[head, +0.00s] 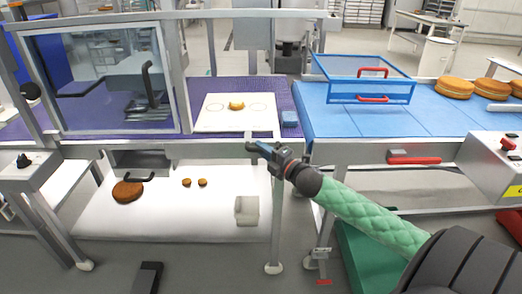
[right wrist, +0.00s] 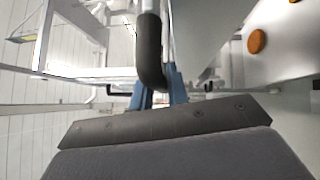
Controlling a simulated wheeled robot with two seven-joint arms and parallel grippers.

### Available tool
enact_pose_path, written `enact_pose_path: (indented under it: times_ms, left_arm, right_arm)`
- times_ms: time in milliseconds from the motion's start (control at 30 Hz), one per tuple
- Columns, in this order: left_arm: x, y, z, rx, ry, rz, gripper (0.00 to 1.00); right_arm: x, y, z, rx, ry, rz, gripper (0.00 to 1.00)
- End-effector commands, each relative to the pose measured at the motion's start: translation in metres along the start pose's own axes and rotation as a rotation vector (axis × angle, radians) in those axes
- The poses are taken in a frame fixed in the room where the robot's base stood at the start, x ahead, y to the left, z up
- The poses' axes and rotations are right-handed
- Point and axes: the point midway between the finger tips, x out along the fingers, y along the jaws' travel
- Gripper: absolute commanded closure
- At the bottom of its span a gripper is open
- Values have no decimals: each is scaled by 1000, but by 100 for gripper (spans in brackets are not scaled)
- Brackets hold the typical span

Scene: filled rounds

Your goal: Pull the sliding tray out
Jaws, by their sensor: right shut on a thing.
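The sliding tray (head: 212,122) is a flat white plate on the purple bench, marked with circles. One filled yellow-brown round (head: 236,105) rests on it. A black handle (head: 250,147) is at the tray's front edge, over the bench's front rail. My right gripper (head: 264,150) is at this handle and shut on it. In the right wrist view the dark curved handle (right wrist: 151,55) runs down to the blue fingers (right wrist: 160,97), which are partly hidden by the gripper's body. My left gripper is not in view.
A clear guard (head: 105,75) stands left of the tray. A blue-framed box with red handles (head: 372,72) stands on the blue bench at right, with large rounds (head: 455,88) beyond. A white lower shelf (head: 200,215) holds several rounds. Open space lies before the bench.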

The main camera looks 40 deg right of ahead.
Motion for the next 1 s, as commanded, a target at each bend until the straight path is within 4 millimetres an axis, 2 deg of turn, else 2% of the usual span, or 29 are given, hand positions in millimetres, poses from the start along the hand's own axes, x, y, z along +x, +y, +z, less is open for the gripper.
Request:
enact_pose_path:
  times_ms: [33,67,133,167,567,867,1000]
  left_arm:
    - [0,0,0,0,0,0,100]
    - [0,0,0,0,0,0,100]
    - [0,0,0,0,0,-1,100]
    - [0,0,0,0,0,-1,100]
    - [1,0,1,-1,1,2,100]
    - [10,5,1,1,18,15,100]
    - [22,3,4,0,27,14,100]
  right_arm:
    - [0,-2,2,-1,-4,-4,100]
    - [0,-2,2,-1,-4,-4,78]
    - [0,-2,2,-1,-4,-4,64]
    - [0,-2,2,-1,-4,-3,62]
    - [-4,-2,1,0,-3,-3,62]
    - [-32,-3,1,0,-4,-4,62]
    - [-47,-3,2,0,-4,-3,62]
